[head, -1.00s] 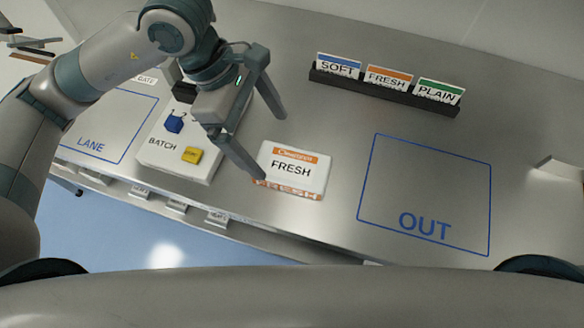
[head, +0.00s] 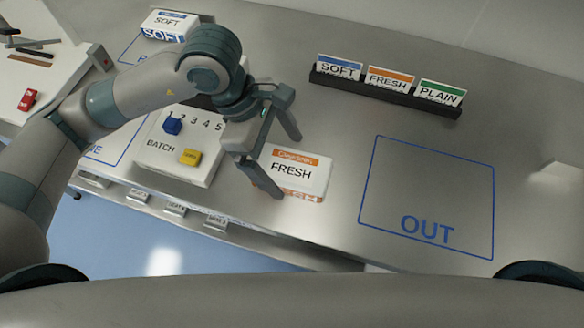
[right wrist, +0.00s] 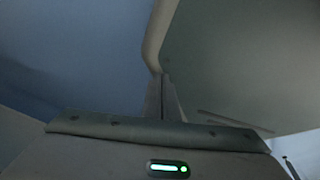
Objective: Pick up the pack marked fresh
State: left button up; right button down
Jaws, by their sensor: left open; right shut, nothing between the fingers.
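The pack marked FRESH (head: 297,172), white with orange bands, lies flat on the grey metal table. My left gripper (head: 287,167) is open at the pack's left end. Its near finger overlaps the pack's lower left corner in the head view, and its far finger is by the upper edge. Whether the fingers touch the pack or hover above it, I cannot tell. My right gripper (right wrist: 163,90) is shut and empty in the right wrist view; it does not show in the head view.
A blue OUT outline (head: 427,200) is empty to the right. A dark rack (head: 384,92) holds SOFT, FRESH and PLAIN cards behind. The BATCH panel (head: 180,165) with blue and yellow knobs is left of the pack. A SOFT pack (head: 170,22) lies at the back left.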

aim_at(292, 168)
pick_arm(q)
jog(key=x, duration=0.2)
jog(key=shift+d+f, duration=0.15)
jog(key=shift+d, duration=0.15)
jog(key=shift+s+d+f, duration=0.1)
jog(key=shift+d+f, duration=0.1)
jog(key=shift+f, duration=0.4)
jog(key=shift+c, duration=0.3)
jog(key=c, duration=1.3)
pick_arm(e)
jog(key=shift+w+a, duration=0.2)
jog(key=shift+w, duration=0.35)
pick_arm(q)
jog(key=shift+r, duration=0.2)
pick_arm(e)
jog(key=shift+r, duration=0.1)
